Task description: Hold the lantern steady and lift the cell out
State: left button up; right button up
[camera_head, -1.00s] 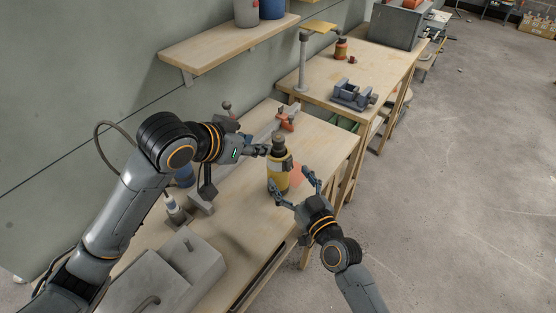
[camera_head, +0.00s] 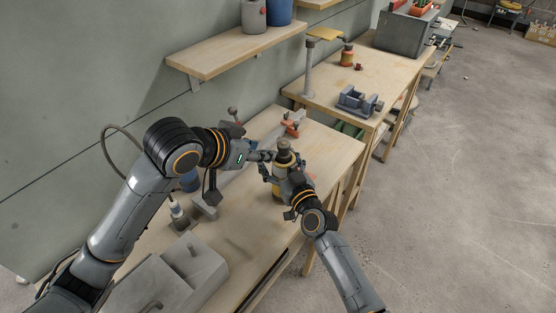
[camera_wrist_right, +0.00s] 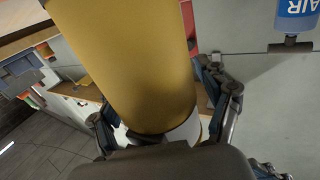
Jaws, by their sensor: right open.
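The lantern, a yellow cylinder (camera_head: 277,191) with a dark upper part and a grey-brown top (camera_head: 284,146), stands upright on the near workbench. I cannot tell the cell apart from the lantern's top. My left gripper (camera_head: 265,161) is at the lantern's upper left side; whether its fingers are closed on it is unclear. My right gripper (camera_head: 280,177) is open in front of the lantern and hides part of it. In the right wrist view, the yellow body (camera_wrist_right: 135,60) fills the middle, with the right fingers (camera_wrist_right: 160,115) on either side.
The near workbench (camera_head: 325,150) carries a grey box (camera_head: 180,272) at the front and an orange-and-grey tool (camera_head: 291,124) at the back. A wall shelf (camera_head: 235,50) hangs above. A second bench (camera_head: 395,75) holds a grey-blue fixture (camera_head: 357,101). Floor is clear to the right.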

jog(key=c, duration=1.4)
grip_shut()
